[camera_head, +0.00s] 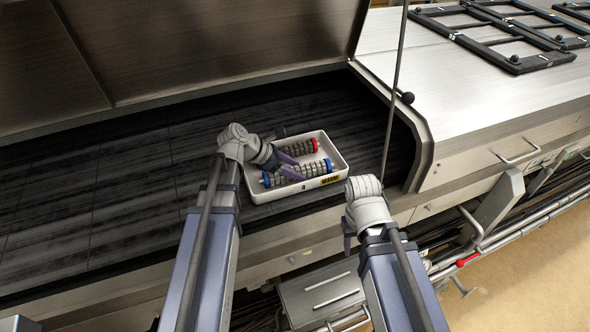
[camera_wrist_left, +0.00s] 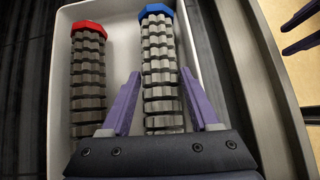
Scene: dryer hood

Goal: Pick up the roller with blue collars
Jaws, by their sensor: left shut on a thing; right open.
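The roller with blue collars (camera_head: 311,170) lies in the front half of a white tray, its grey ribbed body between blue ends. In the left wrist view the roller (camera_wrist_left: 159,50) runs away from me, one blue collar at its far end. My left gripper (camera_head: 290,172) reaches down into the tray and is shut on this roller. Its purple fingers (camera_wrist_left: 161,80) stand on either side of the ribbed body. The near end is hidden behind the gripper. My right gripper (camera_head: 348,238) is open and empty, in front of the tray's right side.
A roller with red collars (camera_head: 298,147) lies behind, in the same white tray (camera_head: 300,188); it also shows in the left wrist view (camera_wrist_left: 88,75). The tray sits on a dark belt (camera_head: 130,185) under a raised metal hood (camera_head: 200,45). A thin rod (camera_head: 396,90) stands to the right.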

